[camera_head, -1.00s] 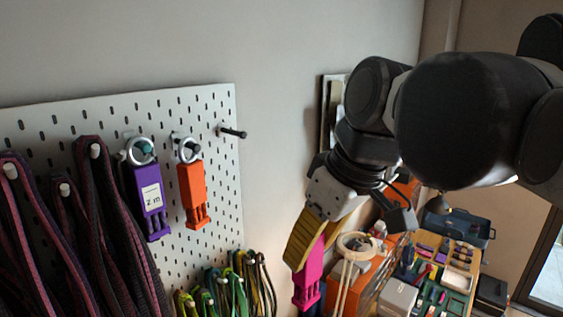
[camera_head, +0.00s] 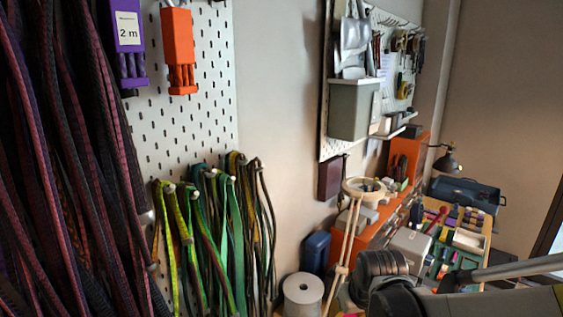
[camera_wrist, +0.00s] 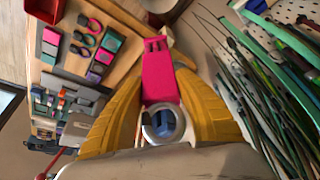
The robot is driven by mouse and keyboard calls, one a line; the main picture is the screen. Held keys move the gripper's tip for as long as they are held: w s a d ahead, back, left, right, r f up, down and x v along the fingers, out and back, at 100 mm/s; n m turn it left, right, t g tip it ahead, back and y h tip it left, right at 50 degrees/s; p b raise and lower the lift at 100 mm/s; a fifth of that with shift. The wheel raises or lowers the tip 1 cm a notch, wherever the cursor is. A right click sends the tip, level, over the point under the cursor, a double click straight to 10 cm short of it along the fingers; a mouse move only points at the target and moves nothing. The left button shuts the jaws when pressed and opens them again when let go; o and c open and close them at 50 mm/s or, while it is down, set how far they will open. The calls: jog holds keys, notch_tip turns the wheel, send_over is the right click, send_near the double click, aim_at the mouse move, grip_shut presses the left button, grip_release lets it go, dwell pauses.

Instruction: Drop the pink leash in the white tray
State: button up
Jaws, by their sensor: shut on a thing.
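The pink leash (camera_wrist: 160,75) is in the wrist view, its flat pink body between the two yellow fingers of my gripper (camera_wrist: 161,90). Its metal ring (camera_wrist: 163,124) lies nearer the palm. My gripper is shut on the leash and holds it clear of the bench. In the head view, neither the gripper nor the leash shows. A small white tray (camera_head: 468,240) appears on the wooden bench at the right of the head view. I cannot tell it surely from the other pale containers there.
The bench (camera_wrist: 125,45) carries colored pieces and a red bin (camera_wrist: 45,8) in the wrist view. Green cords (camera_wrist: 265,95) hang close on the right. In the head view, a pegboard (camera_head: 190,130) with cords and tags stands left, and a white spool (camera_head: 302,293) stands low in the middle.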

jog(key=s+d+f+m+b, duration=0.1)
jog(key=s+d+f+b, duration=0.1)
jog(key=f, duration=1)
jog(key=shift+d+m+h+b, duration=0.35)
jog(key=shift+d+b, duration=0.35)
jog(key=shift+b, duration=0.55)
jog(key=shift+s+a, duration=0.1)
